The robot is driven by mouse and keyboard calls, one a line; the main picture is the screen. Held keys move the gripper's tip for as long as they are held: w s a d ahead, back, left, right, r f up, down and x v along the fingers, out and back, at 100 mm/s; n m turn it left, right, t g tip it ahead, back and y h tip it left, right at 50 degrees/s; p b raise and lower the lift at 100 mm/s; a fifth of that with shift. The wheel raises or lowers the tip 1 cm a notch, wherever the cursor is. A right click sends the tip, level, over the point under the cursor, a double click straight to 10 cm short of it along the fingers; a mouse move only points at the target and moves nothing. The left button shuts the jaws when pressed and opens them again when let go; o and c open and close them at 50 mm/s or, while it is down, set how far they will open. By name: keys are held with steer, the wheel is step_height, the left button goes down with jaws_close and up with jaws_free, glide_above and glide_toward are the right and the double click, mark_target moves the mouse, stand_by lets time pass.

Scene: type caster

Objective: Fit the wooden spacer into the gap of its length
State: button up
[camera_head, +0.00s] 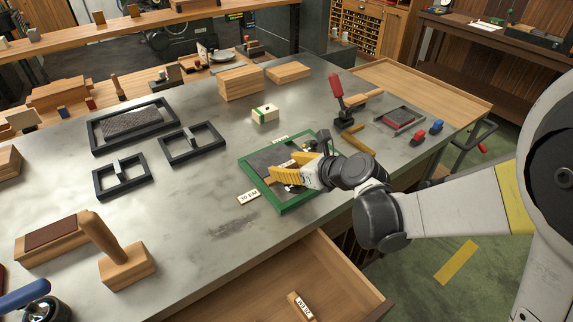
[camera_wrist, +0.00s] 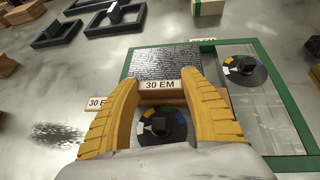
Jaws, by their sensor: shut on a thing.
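My gripper (camera_head: 283,172) is over the green frame (camera_head: 259,184) on the grey table. In the wrist view its yellow fingers (camera_wrist: 160,88) are shut on the wooden spacer (camera_wrist: 176,96), which carries a white "30 EM" label. The spacer lies across the picture along the near edge of the grey type block (camera_wrist: 165,60). I cannot tell whether it touches the block or is above the frame's floor. A dial-like disc (camera_wrist: 162,127) with a black knob is just below the spacer, partly hidden by the fingers. A second disc (camera_wrist: 245,68) is at the right. A "30 EM" plate (camera_head: 248,197) lies outside the frame.
An open drawer (camera_head: 345,275) below the table's front edge holds a labelled wooden block (camera_head: 300,306). A cream block with a green band (camera_head: 265,114) stands behind the green frame. Black frames (camera_head: 192,145) lie left. A red-handled tool (camera_head: 337,88) is at the back right.

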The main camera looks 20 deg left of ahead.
steer(key=shift+f, duration=0.4)
steer(key=o, duration=1.2)
steer(key=shift+r, duration=0.1)
steer(key=shift+r+p, duration=2)
steer(key=shift+r, duration=1)
steer(key=shift+d, duration=0.1)
